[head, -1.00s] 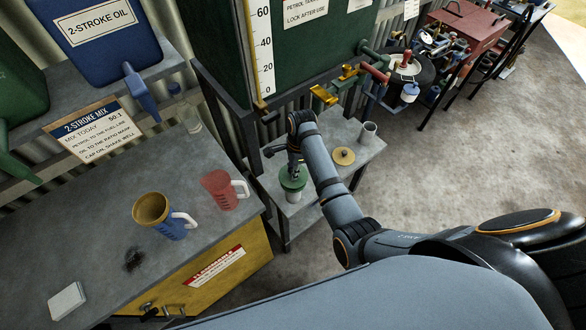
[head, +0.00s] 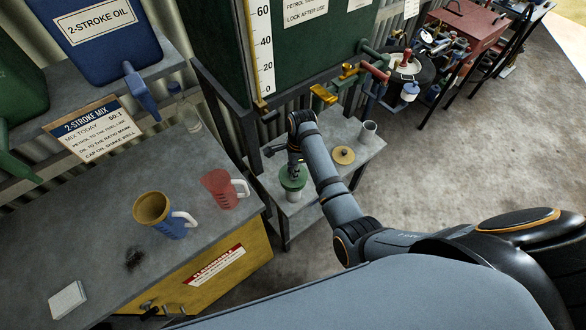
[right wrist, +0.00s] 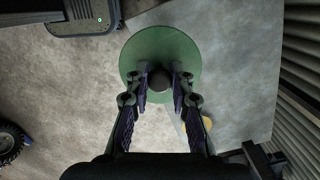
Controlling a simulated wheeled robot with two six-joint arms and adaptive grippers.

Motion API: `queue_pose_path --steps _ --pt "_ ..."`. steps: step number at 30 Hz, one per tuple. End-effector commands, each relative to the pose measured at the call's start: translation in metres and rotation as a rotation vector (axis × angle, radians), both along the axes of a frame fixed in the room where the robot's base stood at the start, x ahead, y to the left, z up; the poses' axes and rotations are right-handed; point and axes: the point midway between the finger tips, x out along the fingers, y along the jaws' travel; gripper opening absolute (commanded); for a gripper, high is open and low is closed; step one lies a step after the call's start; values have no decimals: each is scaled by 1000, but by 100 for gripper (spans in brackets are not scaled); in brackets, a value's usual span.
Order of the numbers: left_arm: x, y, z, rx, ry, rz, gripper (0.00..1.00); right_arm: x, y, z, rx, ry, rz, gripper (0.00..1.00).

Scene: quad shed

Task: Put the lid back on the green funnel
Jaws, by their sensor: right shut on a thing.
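A green lid (head: 293,178), round and flat with a dark knob, shows from above in the right wrist view (right wrist: 160,52). My right gripper (head: 294,166) reaches down over it; in the right wrist view its fingers (right wrist: 160,80) are shut on the knob. A pale, whitish-grey body (head: 293,195) shows directly beneath the green lid on the low grey stand (head: 312,212). The lid looks level over it, but I cannot tell whether they touch. The lid hides any funnel rim below. My left gripper is in neither view.
A gold disc with a dark knob (head: 343,156) and a grey cup (head: 368,132) stand on the stand, to the right of my arm. Brass taps (head: 323,95) hang above it. On the left bench are a red jug (head: 219,190) and a blue jug with yellow top (head: 152,209).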

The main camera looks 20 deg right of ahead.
Motion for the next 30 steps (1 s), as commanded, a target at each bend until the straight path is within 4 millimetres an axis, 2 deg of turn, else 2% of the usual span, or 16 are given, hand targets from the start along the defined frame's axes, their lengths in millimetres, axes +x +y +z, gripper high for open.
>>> queue_pose_path --steps 23,24,30 --pt "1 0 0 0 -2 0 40 0 0 -2 0 0 0 0" --pt "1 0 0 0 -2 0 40 0 0 -2 0 0 0 25" --pt "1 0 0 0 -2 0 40 0 0 -2 0 0 0 48"
